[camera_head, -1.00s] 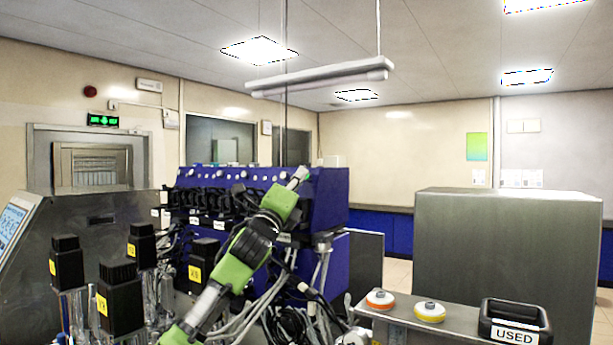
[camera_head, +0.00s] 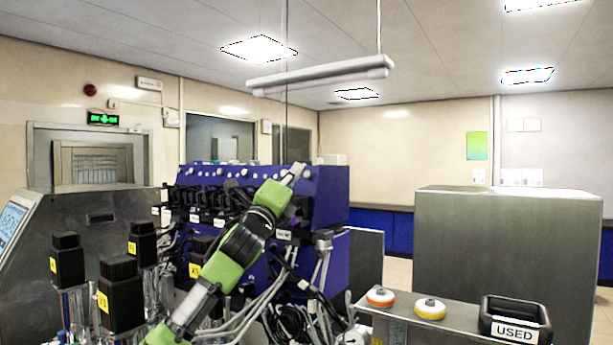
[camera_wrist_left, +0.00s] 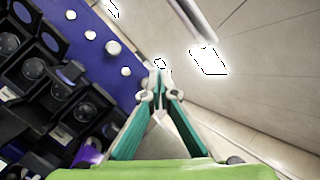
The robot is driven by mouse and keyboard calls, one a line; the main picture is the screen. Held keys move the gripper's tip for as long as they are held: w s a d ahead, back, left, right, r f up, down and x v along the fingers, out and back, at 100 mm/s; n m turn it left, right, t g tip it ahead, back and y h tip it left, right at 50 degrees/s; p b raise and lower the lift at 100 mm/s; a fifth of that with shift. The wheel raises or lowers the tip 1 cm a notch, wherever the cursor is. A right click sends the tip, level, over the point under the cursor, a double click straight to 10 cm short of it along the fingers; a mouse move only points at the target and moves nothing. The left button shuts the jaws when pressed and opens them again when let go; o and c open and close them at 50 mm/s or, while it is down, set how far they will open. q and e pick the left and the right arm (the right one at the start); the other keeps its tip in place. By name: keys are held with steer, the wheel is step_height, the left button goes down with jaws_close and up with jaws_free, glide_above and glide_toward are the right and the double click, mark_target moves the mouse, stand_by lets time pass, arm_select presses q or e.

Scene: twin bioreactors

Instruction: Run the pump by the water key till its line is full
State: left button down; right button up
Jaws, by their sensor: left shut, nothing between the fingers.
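The blue pump cabinet (camera_head: 325,200) stands in the middle of the head view. Several black pump heads line its front, with a row of small white keys or knobs above them. In the left wrist view the cabinet's blue face (camera_wrist_left: 50,65) is at the left, with black pump heads (camera_wrist_left: 58,90) and white knobs (camera_wrist_left: 113,47). I cannot read which one is the water key. My left gripper (camera_head: 296,172) is in front of the cabinet's upper right part. Its fingertips (camera_wrist_left: 159,72) are shut and empty, apart from the knobs in the picture. The pump line's filling cannot be made out. My right gripper is not in view.
Black bottle-like units with yellow labels (camera_head: 122,290) stand at the lower left, near a steel console (camera_head: 100,215). Cables and tubes (camera_head: 265,305) hang below my arm. A shelf at the lower right holds two round discs (camera_head: 430,309) and a black tray marked USED (camera_head: 513,320).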

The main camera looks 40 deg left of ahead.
arm_select(q)
steer(key=shift+w, duration=0.1)
steer(key=shift+s, duration=0.5)
steer(key=shift+s+d+r+b, duration=0.1)
steer(key=shift+s+r+b, duration=0.15)
steer(key=shift+s, duration=0.55)
steer(key=shift+s+d+r+b, duration=0.1)
steer(key=shift+s+r, duration=0.15)
steer(key=shift+s, duration=0.55)
steer(key=shift+s+d+r+b, duration=0.1)
steer(key=shift+s+r+b, duration=0.15)
steer(key=shift+s, duration=0.55)
